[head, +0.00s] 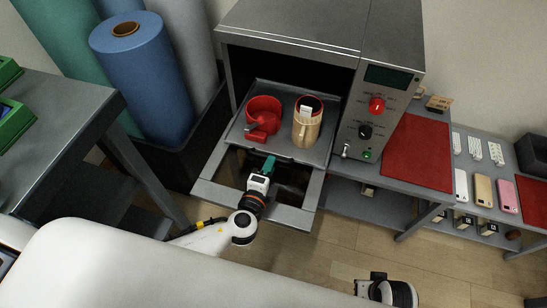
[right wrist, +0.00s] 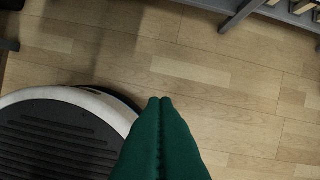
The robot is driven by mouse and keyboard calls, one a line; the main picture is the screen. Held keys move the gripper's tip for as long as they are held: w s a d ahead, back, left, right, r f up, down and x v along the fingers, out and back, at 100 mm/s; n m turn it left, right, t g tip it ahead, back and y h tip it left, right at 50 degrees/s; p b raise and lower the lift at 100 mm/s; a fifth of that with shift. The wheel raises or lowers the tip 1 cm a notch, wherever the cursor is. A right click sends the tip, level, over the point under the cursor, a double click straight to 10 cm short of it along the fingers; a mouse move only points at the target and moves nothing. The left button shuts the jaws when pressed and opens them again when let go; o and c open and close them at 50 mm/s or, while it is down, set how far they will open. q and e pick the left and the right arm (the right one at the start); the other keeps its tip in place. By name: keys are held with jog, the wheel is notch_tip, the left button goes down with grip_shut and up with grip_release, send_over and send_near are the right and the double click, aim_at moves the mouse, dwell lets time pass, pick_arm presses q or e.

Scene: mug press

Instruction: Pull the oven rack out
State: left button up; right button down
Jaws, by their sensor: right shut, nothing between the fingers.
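The oven (head: 300,35) is open, with its door (head: 210,196) folded down. The flat grey oven rack (head: 314,156) sticks out of the cavity above the door. A red mug (head: 264,104) and a tan mug press (head: 303,135) with a red mug in it stand on the rack. My left gripper (head: 269,163) has its green fingers at the middle of the rack's front edge; the view is too small to show whether they grip it. My right gripper (right wrist: 160,105) is shut and empty above the floor, away from the oven.
Blue and green rolls (head: 145,75) stand in a dark bin left of the oven. A grey table (head: 60,120) is at the left. A right-hand bench holds red mats (head: 408,155) and several phones (head: 482,188). Wooden floor (head: 330,262) lies open in front.

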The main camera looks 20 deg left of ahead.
pick_arm(q)
jog(key=shift+x, duration=2.1)
jog(key=shift+c, duration=0.3)
grip_shut()
